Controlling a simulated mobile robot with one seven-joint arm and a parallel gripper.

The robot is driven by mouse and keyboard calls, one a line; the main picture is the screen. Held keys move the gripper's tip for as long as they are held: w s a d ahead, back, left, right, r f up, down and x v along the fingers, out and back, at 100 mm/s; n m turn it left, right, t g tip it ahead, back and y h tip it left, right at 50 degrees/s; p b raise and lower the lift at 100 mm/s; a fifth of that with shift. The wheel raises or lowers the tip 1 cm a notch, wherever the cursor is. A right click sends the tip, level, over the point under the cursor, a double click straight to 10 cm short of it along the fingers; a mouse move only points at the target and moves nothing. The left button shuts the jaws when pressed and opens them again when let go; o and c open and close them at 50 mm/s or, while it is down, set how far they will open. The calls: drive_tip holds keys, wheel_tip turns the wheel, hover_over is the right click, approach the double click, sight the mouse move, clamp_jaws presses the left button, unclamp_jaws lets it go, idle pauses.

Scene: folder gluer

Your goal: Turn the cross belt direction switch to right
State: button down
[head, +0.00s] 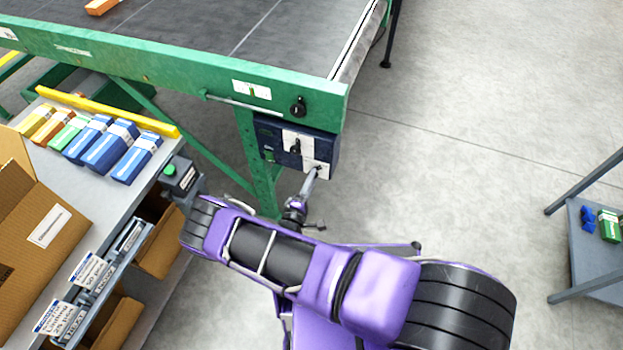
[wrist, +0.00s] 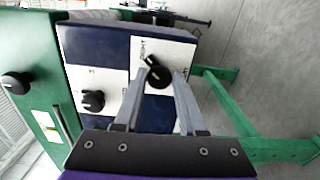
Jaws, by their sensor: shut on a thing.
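The cross belt direction switch appears to be the black rotary knob (wrist: 158,77) on a white plate with small lettering, seen in the wrist view. The lettering by it seems to read "RIGHT", and a pale mark on the knob's edge lies on that side. My gripper (wrist: 159,75) has one finger on each side of this knob and is shut on it. In the head view my gripper (head: 316,173) reaches the lower right of the blue control box (head: 329,150) under the green conveyor frame. The knob is hidden there.
A second black knob (wrist: 92,100) on the same box sits close by. A third knob (head: 298,107) is on the green frame (head: 180,70) above. A green leg (head: 258,170) stands left of the box.

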drive_tip(key=shift+a+m, duration=0.1)
drive_tip(key=shift+m, duration=0.3)
drive_tip(key=c, duration=0.5)
unclamp_jaws()
drive_tip(key=shift+s, duration=0.1)
drive_tip(key=v, duration=1.7)
drive_tip(key=shift+s+p, duration=0.15)
drive_tip(key=shift+p, duration=0.2)
